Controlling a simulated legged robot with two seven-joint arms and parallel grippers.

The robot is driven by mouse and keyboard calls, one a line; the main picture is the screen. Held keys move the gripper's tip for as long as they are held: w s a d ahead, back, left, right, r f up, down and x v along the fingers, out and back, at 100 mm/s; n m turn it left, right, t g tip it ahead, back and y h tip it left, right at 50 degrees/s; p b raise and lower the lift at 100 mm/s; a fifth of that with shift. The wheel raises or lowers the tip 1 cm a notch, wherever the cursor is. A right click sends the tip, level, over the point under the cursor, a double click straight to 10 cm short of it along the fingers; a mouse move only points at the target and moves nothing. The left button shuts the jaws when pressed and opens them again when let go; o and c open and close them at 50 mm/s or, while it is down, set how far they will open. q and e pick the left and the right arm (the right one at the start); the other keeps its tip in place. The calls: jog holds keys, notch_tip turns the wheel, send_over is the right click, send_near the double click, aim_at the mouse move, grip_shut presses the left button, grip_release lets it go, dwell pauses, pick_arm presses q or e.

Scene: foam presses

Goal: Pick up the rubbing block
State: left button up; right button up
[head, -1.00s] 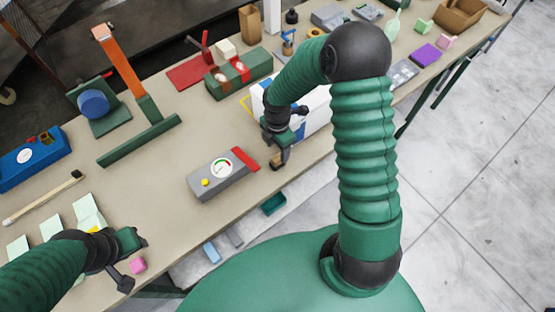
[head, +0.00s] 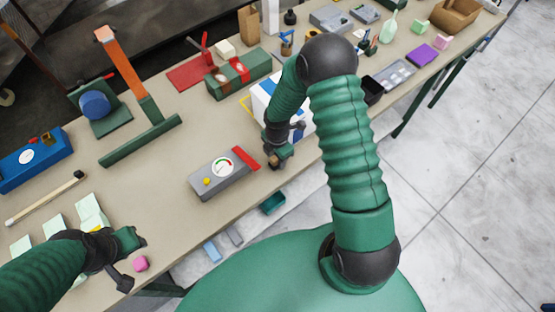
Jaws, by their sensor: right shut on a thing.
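My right gripper (head: 274,158) is over the front edge of the bench, just right of the grey gauge box. It is shut on a small brown block (head: 275,160), mostly hidden by the fingers; it looks like the rubbing block, but I cannot be sure. I cannot tell whether the block touches the bench. My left gripper (head: 132,261) is low at the left over the bench's front edge. Its fingers are spread and nothing shows held. A small pink block (head: 140,264) lies close beside its fingers.
The grey gauge box (head: 224,172) with a red end lies left of my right gripper. A white and blue box (head: 265,92) stands behind that arm. A green press with an orange lever (head: 123,65) stands at the back left. The bench (head: 140,185) is clear around its middle left.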

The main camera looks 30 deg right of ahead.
pick_arm(q)
jog(key=shift+a, duration=0.3)
pick_arm(e)
jog(key=shift+a, duration=0.2)
grip_shut()
pick_arm(q)
jog(key=shift+d, duration=0.15)
pick_arm(e)
jog(key=shift+d, duration=0.1)
